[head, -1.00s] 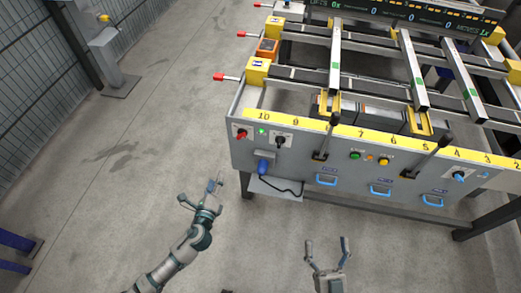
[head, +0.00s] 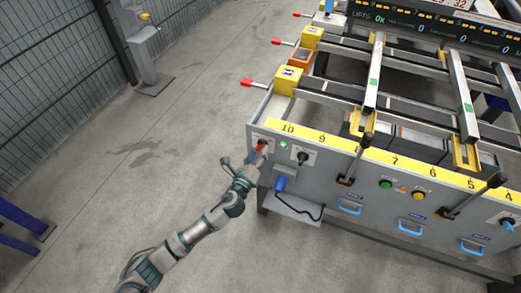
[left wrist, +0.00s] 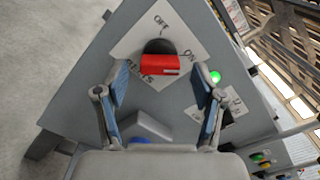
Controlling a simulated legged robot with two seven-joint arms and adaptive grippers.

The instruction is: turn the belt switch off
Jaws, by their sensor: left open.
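The rotary switch (head: 261,148) with a red handle is at the left end of the grey front panel. In the left wrist view its red handle (left wrist: 160,65) sits on a black round base over a white diamond plate (left wrist: 130,46). The plate reads OFF at the top and ON at the right; the lower-left word is partly hidden. I cannot tell which mark the handle points to. My left gripper (head: 245,160) is open in front of the switch. Its fingertips (left wrist: 158,78) stand on either side of the handle, apart from it. My right gripper is out of view.
A lit green lamp (head: 283,145) and a black switch (head: 303,157) are right of the red one. A blue plug (head: 280,183) with a cable is below. Black levers (head: 358,158) stick out further right.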

